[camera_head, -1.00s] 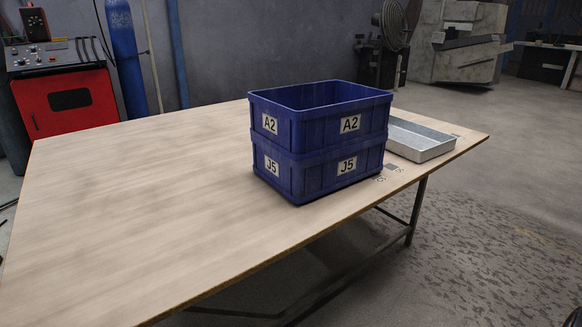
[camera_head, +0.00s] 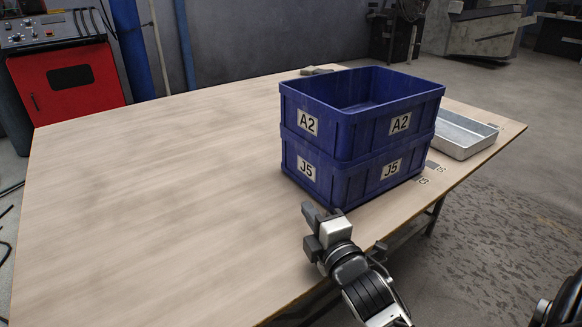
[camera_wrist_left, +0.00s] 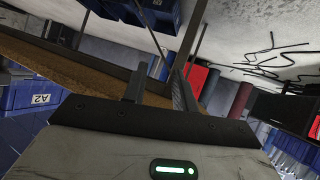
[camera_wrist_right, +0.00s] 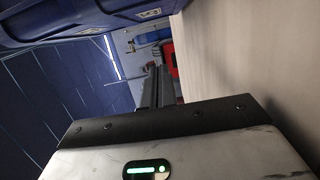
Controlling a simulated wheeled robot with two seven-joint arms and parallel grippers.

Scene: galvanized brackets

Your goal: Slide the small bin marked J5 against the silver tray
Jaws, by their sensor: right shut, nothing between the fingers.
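The blue bin marked J5 (camera_head: 355,186) stands on the table with another blue bin, marked A2 (camera_head: 362,128), stacked on it. The silver tray (camera_head: 464,140) lies to the right of the stack, partly hidden behind it, so I cannot tell the exact gap. My right gripper (camera_head: 313,220) is shut and empty, in front of J5's near corner and apart from it as far as I can see. Blue bin walls (camera_wrist_right: 90,22) show close by in the right wrist view. My left gripper (camera_wrist_left: 157,85) shows only in its wrist view, open with nothing between its fingers.
The wooden table (camera_head: 170,190) is clear across its left side. Small grey pieces (camera_head: 316,70) lie at the back edge behind the bins. Flat labels (camera_head: 428,172) lie between the stack and the front right edge. A red cabinet (camera_head: 68,90) stands beyond the table.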

